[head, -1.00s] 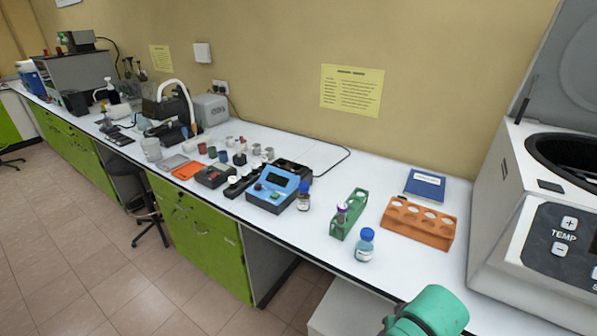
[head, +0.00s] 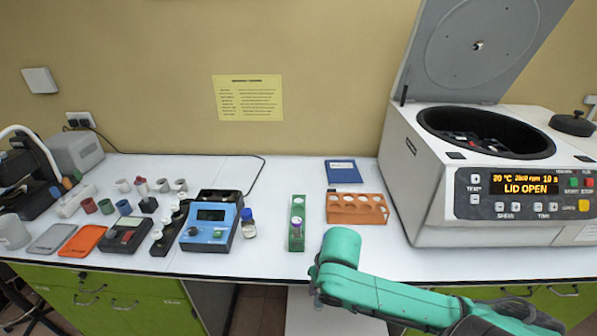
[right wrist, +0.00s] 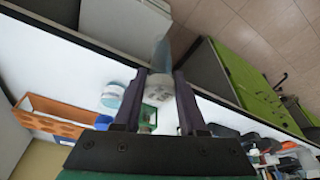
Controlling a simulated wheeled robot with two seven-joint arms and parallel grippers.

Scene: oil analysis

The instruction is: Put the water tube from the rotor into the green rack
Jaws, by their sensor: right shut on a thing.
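My right gripper (right wrist: 159,80) is shut on a tube with a white cap (right wrist: 160,88) and a clear, faintly bluish body (right wrist: 161,52), seen in the right wrist view. In the head view my teal right arm covers the gripper and tube, in front of the bench edge. The green rack (head: 297,242) stands on the bench, left of my arm, with one capped tube (head: 297,222) in it. The rack also shows partly behind the gripper in the wrist view (right wrist: 148,114). The rotor (head: 472,139) is inside the open centrifuge (head: 425,190). My left gripper is out of view.
An orange rack (head: 357,215) stands right of the green rack, with a blue book (head: 343,171) behind.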

